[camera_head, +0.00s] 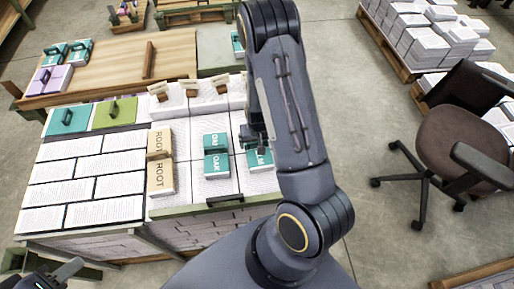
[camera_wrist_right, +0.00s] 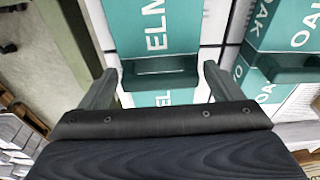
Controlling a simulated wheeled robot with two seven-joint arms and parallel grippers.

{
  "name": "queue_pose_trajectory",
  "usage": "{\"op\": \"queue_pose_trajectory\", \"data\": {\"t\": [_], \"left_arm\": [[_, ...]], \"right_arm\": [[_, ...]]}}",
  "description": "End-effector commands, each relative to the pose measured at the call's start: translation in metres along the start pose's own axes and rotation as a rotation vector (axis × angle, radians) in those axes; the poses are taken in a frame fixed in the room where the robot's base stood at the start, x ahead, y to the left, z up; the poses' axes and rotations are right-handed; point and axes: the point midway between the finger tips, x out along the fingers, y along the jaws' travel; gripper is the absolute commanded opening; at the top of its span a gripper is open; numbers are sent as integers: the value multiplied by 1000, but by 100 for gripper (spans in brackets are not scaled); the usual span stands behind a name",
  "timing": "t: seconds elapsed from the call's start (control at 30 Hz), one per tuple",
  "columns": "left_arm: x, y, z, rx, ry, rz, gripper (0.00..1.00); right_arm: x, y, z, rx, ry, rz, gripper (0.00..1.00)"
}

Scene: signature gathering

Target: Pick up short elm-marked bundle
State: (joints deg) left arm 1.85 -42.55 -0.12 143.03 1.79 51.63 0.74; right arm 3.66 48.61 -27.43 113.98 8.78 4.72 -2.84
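The teal elm-marked bundle (camera_head: 258,159) lies on the paper-stacked table, partly hidden by my right arm in the head view. In the right wrist view its ELM-lettered face (camera_wrist_right: 152,28) is close, with a dark teal handle (camera_wrist_right: 160,66) below the letters. A second ELM label (camera_wrist_right: 168,98) shows below the handle; I cannot tell whether it belongs to another bundle. My right gripper (camera_wrist_right: 158,88) is open, with one finger on each side of the handle; contact is not clear. My left gripper (camera_head: 52,275) is at the lower left edge, partly cut off, away from the bundles.
Teal OAK bundles (camera_head: 216,163) lie just left of the elm one and show close by in the wrist view (camera_wrist_right: 300,38). Tan ROOT bundles (camera_head: 160,176) lie further left. A wooden board table (camera_head: 110,65) stands behind. An office chair (camera_head: 455,140) stands on the right floor.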

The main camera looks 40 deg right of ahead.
Motion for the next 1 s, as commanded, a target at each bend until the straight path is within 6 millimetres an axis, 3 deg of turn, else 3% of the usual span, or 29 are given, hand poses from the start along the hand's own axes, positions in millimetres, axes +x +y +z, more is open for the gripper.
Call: {"op": "queue_pose_trajectory", "data": {"t": [0.03, 0.37, 0.77, 0.93, 1.0], "left_arm": [[0, 0, 0, 0, 0, 0, 36], [0, 0, 0, 0, 0, 0, 36], [0, 0, 0, 0, 0, 0, 36], [-1, 0, 0, 0, 0, 0, 36], [0, 0, 0, 0, 0, 0, 36]], "right_arm": [[0, 0, 0, 0, 0, 0, 79], [-1, 0, 0, 0, 0, 0, 38], [-10, 0, -2, -1, 3, 0, 38], [-34, -1, -6, 0, 6, -2, 38], [-47, -5, 3, -3, 4, -2, 38]]}}
